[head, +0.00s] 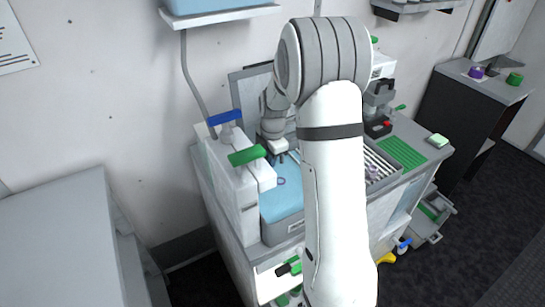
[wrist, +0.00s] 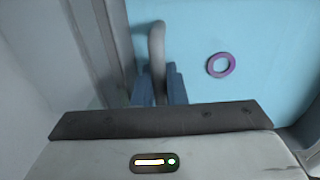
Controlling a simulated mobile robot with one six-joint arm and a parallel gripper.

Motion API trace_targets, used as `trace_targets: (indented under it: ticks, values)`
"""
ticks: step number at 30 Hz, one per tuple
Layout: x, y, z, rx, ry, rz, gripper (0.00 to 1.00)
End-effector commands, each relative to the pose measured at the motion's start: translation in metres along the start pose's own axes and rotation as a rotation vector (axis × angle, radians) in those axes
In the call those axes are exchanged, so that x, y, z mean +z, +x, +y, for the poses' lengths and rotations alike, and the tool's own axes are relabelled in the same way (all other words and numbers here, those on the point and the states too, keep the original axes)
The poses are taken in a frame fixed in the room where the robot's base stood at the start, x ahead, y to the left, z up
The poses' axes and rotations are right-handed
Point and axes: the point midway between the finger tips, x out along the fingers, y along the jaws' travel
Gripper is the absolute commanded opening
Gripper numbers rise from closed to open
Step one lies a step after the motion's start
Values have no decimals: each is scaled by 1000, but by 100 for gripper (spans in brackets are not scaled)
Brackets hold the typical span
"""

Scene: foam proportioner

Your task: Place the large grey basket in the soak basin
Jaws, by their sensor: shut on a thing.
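My gripper (head: 283,157) reaches down over the light-blue-floored grey basin (head: 283,227) in the counter. In the wrist view its blue-grey fingers (wrist: 160,85) are shut on an upright, curved, pale grey bar (wrist: 157,45). The bar looks like the handle of the large grey basket. The basket's body cannot be made out in either view, and my arm hides part of the basin in the head view. A purple ring (wrist: 220,65) lies on the light blue surface, right of the fingers and apart from them.
A white dispenser with a blue lever (head: 224,117) and a green lever (head: 247,155) stands left of the basin. A grey tray with pale rods (head: 381,163) and a green mat (head: 402,153) are to the right.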

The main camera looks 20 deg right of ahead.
Motion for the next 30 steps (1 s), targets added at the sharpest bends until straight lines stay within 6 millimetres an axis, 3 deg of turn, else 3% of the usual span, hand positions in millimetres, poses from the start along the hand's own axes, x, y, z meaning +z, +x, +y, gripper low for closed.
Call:
trace_targets:
  ticks: [5,6,13,23,30]
  values:
    - [0,2,0,0,0,0,0]
    - [0,2,0,0,1,0,15]
    - [0,2,0,0,1,0,33]
    - [1,-3,0,0,1,0,33]
    - [1,-38,2,6,2,-2,33]
